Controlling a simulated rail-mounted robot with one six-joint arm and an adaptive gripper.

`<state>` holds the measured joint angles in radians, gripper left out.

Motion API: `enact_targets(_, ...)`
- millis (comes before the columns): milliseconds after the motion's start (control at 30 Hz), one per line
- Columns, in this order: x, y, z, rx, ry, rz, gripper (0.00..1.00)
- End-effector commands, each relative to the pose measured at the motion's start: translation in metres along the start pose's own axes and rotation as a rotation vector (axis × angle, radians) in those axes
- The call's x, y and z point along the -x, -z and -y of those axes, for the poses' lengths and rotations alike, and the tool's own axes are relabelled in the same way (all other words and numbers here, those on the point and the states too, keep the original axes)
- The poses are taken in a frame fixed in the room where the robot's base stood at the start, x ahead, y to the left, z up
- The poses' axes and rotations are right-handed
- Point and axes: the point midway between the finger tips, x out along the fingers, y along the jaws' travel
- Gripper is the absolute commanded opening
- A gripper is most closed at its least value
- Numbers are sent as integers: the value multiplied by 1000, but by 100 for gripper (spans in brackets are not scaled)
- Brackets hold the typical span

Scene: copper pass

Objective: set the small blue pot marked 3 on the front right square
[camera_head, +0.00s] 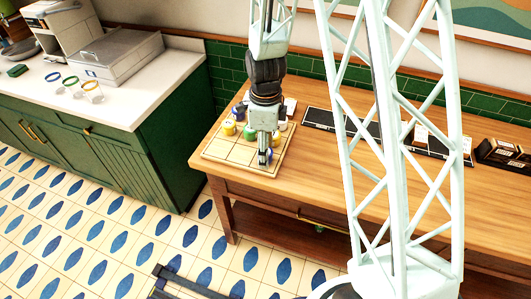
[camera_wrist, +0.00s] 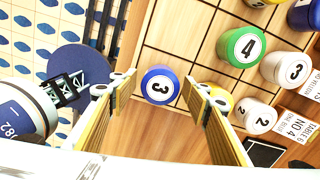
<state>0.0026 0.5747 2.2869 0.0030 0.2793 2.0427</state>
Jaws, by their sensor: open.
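The small blue pot marked 3 (camera_wrist: 160,78) stands upright on the corner square of the gridded wooden board (camera_wrist: 200,22), at the front right. In the wrist view my open gripper (camera_wrist: 160,90) has one finger on each side of it, with visible gaps between pot and fingers. In the head view my gripper (camera_head: 264,158) is low over the front right corner of the board (camera_head: 220,152), and the pot is mostly hidden behind the fingers.
A green pot marked 4 (camera_wrist: 240,46), a white pot marked 3 (camera_wrist: 286,70) and a white pot marked 2 (camera_wrist: 255,115) stand nearby. A yellow pot (camera_wrist: 216,92) is partly behind the right finger. Dark trays (camera_head: 318,119) lie right of the board.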

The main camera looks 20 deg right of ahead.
Motion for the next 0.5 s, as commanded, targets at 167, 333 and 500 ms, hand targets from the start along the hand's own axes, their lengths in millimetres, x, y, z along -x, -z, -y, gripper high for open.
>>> enact_targets(167,3,0,0,0,0,0,44)
enact_targets(333,12,0,0,0,0,0,44)
enact_targets(500,28,0,1,0,2,1,44)
